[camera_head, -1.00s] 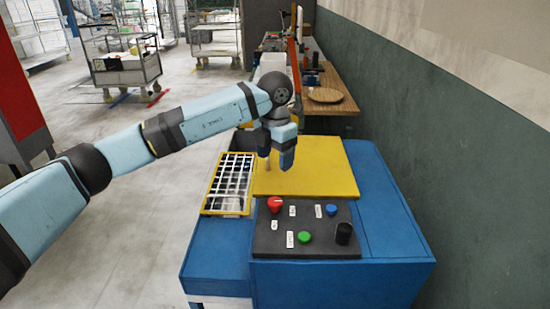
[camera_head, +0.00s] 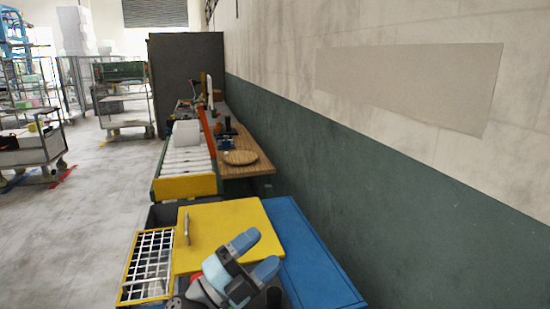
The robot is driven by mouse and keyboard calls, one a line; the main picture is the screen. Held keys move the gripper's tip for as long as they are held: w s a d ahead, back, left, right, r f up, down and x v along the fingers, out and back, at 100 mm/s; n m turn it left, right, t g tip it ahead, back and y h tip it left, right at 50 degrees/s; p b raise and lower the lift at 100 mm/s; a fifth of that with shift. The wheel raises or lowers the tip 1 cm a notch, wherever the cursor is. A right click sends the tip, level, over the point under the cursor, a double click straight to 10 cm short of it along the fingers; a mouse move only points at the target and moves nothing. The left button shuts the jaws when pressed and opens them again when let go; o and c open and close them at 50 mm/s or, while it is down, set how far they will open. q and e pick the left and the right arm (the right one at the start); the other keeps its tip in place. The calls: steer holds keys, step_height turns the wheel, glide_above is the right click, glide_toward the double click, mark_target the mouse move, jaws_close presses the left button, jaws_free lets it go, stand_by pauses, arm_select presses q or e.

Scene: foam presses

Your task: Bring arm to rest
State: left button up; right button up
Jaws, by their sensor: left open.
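My left gripper (camera_head: 258,252) shows at the bottom middle of the head view, with its two blue fingers apart and pointing up and to the right. It appears in front of the yellow lid (camera_head: 225,215) of the blue press (camera_head: 305,250), and nothing shows between the fingers. Most of my left arm is out of the picture, below the frame. The gripper covers most of the press's control panel. My right gripper is not in view.
A yellow-framed white grid (camera_head: 150,262) sits left of the lid. A roller conveyor (camera_head: 187,163) and a wooden table (camera_head: 243,145) stand behind the press. A green and white wall (camera_head: 400,200) runs along the right. Open floor (camera_head: 75,225) lies left, with wheeled carts (camera_head: 30,150) beyond.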

arm_select(q)
steer(key=s+a+f+n+t+y, duration=0.1)
steer(key=s+a+f+n+y, duration=0.3)
steer(key=a+f+n+y, duration=0.6)
steer(key=s+a+f+n+t+y, duration=0.1)
steer(key=s+a+f+n+y, duration=0.2)
steer(key=a+f+n+y, duration=0.7)
steer(key=s+a+f+n+g, duration=0.1)
steer(key=s+f+n+g, duration=0.1)
steer(key=s+g, duration=0.35)
steer(key=s+a+f+n+g, duration=0.1)
steer(key=s+f+n+g, duration=0.15)
steer(key=s, duration=0.65)
steer(key=s+a+f+n+g, duration=0.1)
steer(key=s+a+f+g, duration=0.15)
steer(key=s, duration=0.45)
steer(key=w+d+f+m+t+h+p, duration=0.1)
steer(key=w+d+f+t+h+p, duration=0.1)
steer(key=w+d+t+p, duration=0.4)
steer(key=d+t+h+p, duration=0.1)
steer(key=p, duration=0.4)
steer(key=shift+w+d+p, duration=0.2)
steer(key=shift+d+p, duration=0.1)
steer(key=shift+p, duration=0.1)
steer(key=shift+f, duration=0.1)
